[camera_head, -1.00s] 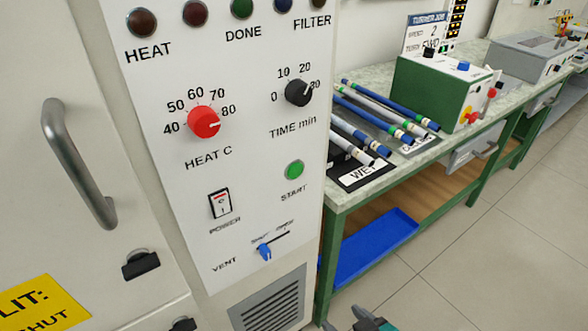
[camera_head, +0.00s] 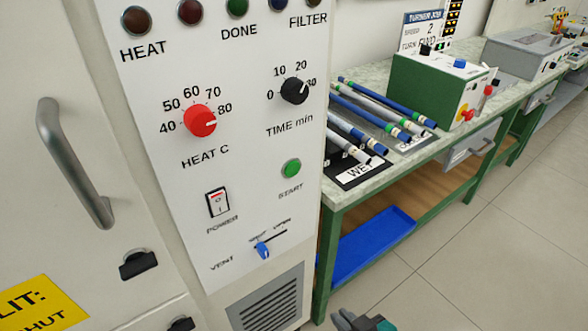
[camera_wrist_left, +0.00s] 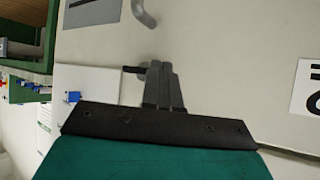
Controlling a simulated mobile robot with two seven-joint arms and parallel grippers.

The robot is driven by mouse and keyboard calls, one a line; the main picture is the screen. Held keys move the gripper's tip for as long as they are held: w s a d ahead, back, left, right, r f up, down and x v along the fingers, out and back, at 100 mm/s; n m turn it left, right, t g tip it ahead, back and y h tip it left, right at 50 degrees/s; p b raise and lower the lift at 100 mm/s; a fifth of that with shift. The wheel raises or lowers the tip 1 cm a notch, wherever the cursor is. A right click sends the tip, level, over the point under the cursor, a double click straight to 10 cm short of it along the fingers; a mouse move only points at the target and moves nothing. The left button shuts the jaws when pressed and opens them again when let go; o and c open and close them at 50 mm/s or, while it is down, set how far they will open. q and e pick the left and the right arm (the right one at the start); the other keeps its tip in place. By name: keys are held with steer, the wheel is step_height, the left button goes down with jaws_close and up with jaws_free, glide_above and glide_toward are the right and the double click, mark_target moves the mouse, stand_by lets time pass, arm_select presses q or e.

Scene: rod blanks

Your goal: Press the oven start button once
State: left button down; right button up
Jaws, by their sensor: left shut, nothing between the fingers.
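The green round start button (camera_head: 291,168) is on the white oven panel (camera_head: 245,150) in the head view, above the label START. Nothing covers or touches it there. My right gripper (camera_head: 362,322) shows only in part at the bottom edge of the head view, well below the button; its fingers are not clear. My left gripper (camera_wrist_left: 162,82) shows in the left wrist view, its fingers together and empty, in front of a pale surface. It is not in the head view. I cannot make out the start button in the left wrist view.
Near the button are the power switch (camera_head: 217,203), the blue vent lever (camera_head: 263,250), the red heat knob (camera_head: 201,121) and the black time knob (camera_head: 294,91). A door handle (camera_head: 75,165) sticks out at left. A bench (camera_head: 350,198) with rods stands right. Floor at right is clear.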

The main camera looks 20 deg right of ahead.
jaws_close()
arm_select(q)
steer(key=shift+s+f, duration=0.1)
stand_by(0.9)
